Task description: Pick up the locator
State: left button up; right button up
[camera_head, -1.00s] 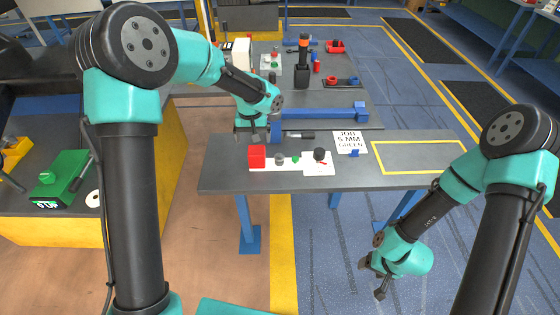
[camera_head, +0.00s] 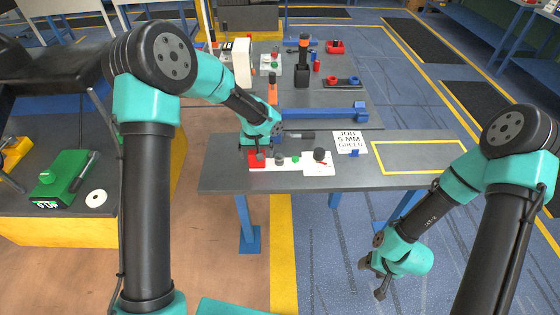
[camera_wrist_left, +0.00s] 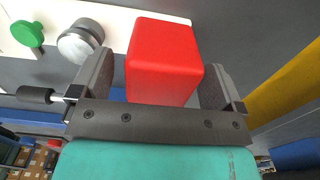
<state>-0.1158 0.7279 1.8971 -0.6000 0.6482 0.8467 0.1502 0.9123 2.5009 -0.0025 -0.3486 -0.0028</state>
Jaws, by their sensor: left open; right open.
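No part is labelled as the locator, so I cannot tell which one bears that name. A red block (camera_head: 254,162), a grey round piece (camera_head: 279,160) and a small green piece (camera_head: 296,159) stand in a row on a white strip. My left gripper (camera_head: 262,153) is open at the red block. In the left wrist view the red block (camera_wrist_left: 163,60) shows between its open fingers, the silver-and-dark piece (camera_wrist_left: 78,42) beside the left finger, and the green round-headed piece (camera_wrist_left: 27,34) farther left. My right gripper (camera_head: 373,279) is open and empty, beside the bench.
A black knob-like part (camera_head: 319,154) stands on a white card at the strip's right end. A card reading "JOB 5 MM GREEN" (camera_head: 350,140) lies right of it. A yellow-outlined area (camera_head: 418,157) at the bench's right is empty. A blue bar (camera_head: 320,113) lies behind.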

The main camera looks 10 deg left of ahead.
pick_arm(q)
jog(key=shift+f, duration=0.85)
jog(key=shift+c, duration=0.2)
jog(key=c, duration=1.3)
jog(key=shift+r, duration=0.1)
